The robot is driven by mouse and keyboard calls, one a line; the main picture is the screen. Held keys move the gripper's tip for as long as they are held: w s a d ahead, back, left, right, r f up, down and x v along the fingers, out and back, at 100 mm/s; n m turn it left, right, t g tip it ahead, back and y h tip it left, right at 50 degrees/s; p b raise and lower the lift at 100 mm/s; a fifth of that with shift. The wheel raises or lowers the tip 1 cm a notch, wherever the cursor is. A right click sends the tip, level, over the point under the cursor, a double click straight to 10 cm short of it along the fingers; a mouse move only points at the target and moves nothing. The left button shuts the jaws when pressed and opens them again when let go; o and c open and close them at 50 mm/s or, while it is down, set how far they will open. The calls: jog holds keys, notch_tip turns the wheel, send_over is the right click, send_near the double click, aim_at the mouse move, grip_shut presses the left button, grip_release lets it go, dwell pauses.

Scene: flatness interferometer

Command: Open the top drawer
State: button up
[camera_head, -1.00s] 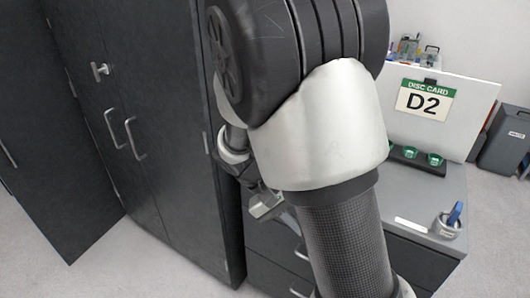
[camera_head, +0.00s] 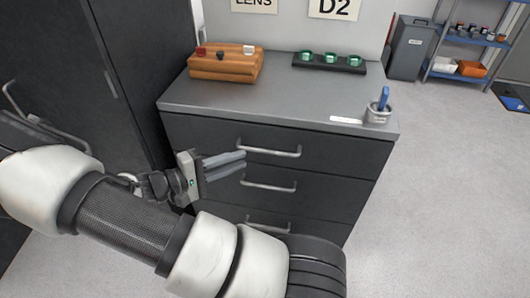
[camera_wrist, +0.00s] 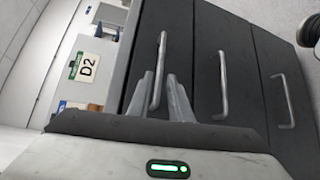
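The grey cabinet has three dark drawers, all shut. The top drawer (camera_head: 320,151) has a horizontal bar handle (camera_head: 268,151). In the wrist view this handle (camera_wrist: 161,65) appears between my two fingers, its near end partly behind them. My gripper (camera_head: 244,160) is left of the handle, with its fingertips pointing right, close to the handle's left end. In the wrist view my gripper (camera_wrist: 162,78) shows a gap between its fingers; they are open and not closed on the bar. I cannot tell whether a finger touches it.
The middle handle (camera_head: 268,185) and bottom handle (camera_head: 267,226) lie below. On the cabinet top are an orange-brown block (camera_head: 225,67), a black tray with green pieces (camera_head: 329,62) and a cup with a blue item (camera_head: 377,113). A tall dark cupboard (camera_head: 125,60) stands left.

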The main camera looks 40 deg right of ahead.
aim_at(263, 152)
jog(key=d, duration=0.3)
jog(key=d+f+b, duration=0.1)
jog(key=d, duration=0.2)
jog(key=s+d, duration=0.1)
jog(key=d, duration=0.3)
jog(key=shift+d+f, duration=0.1)
jog(key=shift+f, duration=0.15)
grip_shut()
